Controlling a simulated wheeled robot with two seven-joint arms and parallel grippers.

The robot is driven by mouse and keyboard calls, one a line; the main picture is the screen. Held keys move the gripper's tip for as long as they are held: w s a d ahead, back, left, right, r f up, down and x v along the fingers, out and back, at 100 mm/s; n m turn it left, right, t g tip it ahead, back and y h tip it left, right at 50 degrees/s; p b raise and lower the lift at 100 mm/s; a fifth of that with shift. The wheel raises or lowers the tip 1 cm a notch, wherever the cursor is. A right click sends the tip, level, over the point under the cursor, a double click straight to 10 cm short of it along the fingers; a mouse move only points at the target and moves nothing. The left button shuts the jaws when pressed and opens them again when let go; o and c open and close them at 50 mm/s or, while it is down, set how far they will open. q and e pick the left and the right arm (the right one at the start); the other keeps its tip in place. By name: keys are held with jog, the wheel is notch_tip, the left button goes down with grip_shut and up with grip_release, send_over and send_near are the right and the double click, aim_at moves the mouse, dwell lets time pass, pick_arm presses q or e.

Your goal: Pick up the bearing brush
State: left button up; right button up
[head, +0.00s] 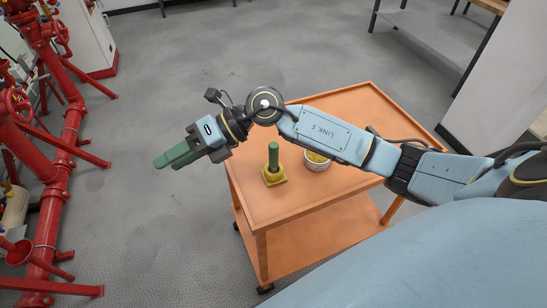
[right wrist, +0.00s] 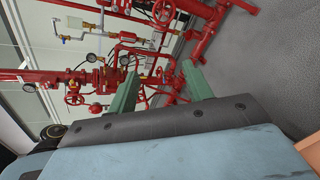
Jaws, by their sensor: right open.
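The bearing brush (head: 273,156) appears to be the upright green handle with a square yellowish base, standing on the orange cart (head: 285,212). My right gripper (head: 162,162) has green fingers and reaches out past the cart's left edge, over the grey floor. It is to the left of the brush and clearly apart from it, pointing away to the left. In the right wrist view its two green fingers (right wrist: 161,88) stand wide apart with nothing between them. The brush does not show in that view. My left gripper is not in view.
A white tub (head: 317,161) with yellowish contents stands right of the brush, partly behind my right arm. Red pipes and valves (head: 48,190) fill the left side and also show in the wrist view (right wrist: 100,75). Grey floor (head: 150,240) lies free between pipes and cart.

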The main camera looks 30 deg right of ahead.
jog(key=w+d+f+n+g+h, duration=0.1)
jog(key=d+f+h, duration=0.1)
jog(key=d+h, duration=0.15)
jog(key=w+d+f+n+h, duration=0.1)
jog(key=d+f+h, duration=0.2)
jog(key=d, duration=0.2)
jog(key=m+g+h, duration=0.1)
jog(key=h, duration=0.6)
send_over(274, 156)
jog(key=w, duration=0.1)
jog(key=shift+w+d+r, duration=0.1)
jog(key=shift+w+r, duration=0.05)
jog(key=shift+r, duration=0.2)
jog(key=shift+d+f, duration=0.15)
jog(key=shift+d, duration=0.2)
notch_tip(274, 156, down, 13)
jog(key=shift+a+r, duration=0.1)
jog(key=c, duration=1.1)
